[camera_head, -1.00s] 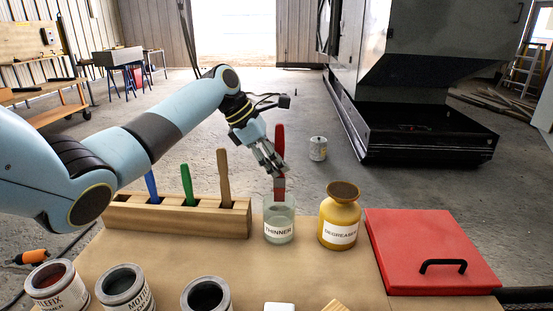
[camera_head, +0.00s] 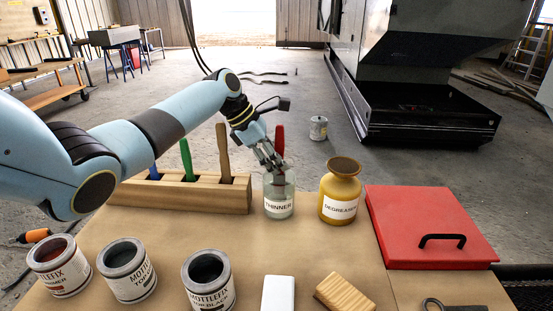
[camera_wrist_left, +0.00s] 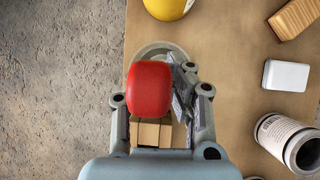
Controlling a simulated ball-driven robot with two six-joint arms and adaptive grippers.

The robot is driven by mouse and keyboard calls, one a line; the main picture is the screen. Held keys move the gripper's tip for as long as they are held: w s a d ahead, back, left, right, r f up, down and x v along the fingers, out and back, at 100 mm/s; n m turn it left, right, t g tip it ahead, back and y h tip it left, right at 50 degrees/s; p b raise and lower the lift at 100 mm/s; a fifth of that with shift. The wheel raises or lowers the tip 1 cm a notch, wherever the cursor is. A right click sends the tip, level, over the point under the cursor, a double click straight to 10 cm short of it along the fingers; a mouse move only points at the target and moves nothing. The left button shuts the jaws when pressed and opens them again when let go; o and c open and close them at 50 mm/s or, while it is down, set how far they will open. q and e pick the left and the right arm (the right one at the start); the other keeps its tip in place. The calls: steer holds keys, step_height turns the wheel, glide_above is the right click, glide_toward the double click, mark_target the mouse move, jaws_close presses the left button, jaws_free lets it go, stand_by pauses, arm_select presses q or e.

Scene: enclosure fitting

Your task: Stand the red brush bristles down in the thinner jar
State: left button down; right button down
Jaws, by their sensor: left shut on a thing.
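My left gripper (camera_head: 269,158) is shut on the red brush (camera_head: 280,139) just above the thinner jar (camera_head: 279,205). The brush is upright, handle up, and its lower part shows at the jar's mouth, apparently inside the glass. Whether the bristles touch the bottom is hard to tell. The jar is clear glass with a THINNER label. In the left wrist view the red handle (camera_wrist_left: 150,90) hides much of the jar's rim (camera_wrist_left: 160,48). My right gripper is not in view.
The wooden rack (camera_head: 190,195) with blue, green and brown brushes stands left of the jar. The yellow degreaser jar (camera_head: 340,187) is close on the right. A red case (camera_head: 425,225), several paint cans (camera_head: 128,270), a white block (camera_head: 278,293) and a wooden block (camera_head: 344,292) lie around.

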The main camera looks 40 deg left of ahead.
arm_select(q)
steer(key=c, duration=1.2)
jaws_free()
steer(key=shift+c, duration=0.2)
steer(key=v, duration=1.2)
